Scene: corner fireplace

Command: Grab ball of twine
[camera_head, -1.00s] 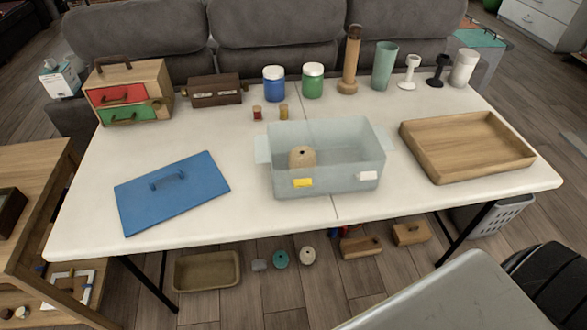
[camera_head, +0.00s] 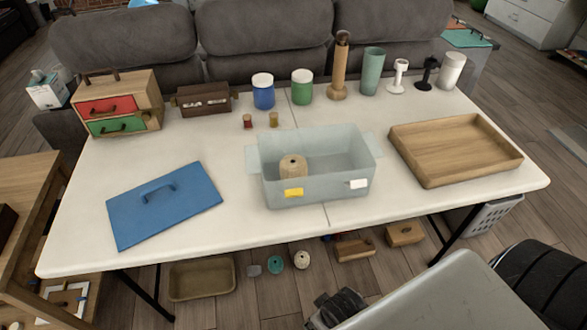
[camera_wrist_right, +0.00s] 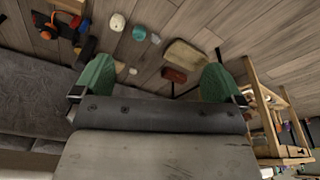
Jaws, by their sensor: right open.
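A beige, twine-like ball (camera_head: 292,167) with a dark hole on top sits inside a translucent bin (camera_head: 320,190), toward its left side, on the white table. My right gripper (camera_wrist_right: 158,68) shows two green fingers spread wide in the right wrist view, with nothing between them. In the head view a dark part of what looks like my right arm shows at the bottom edge, below and apart from the table. A teal ball (camera_head: 275,264) and a cream ball (camera_head: 301,259) lie on the floor under the table. My left gripper is not in view.
A blue lid (camera_head: 190,215) lies front left on the table (camera_head: 90,250); a wooden tray (camera_head: 500,175) stands at right. Jars, cups and a drawer box (camera_head: 145,95) line the back. Under the table are a brown tray (camera_head: 203,280) and wooden blocks (camera_head: 405,235).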

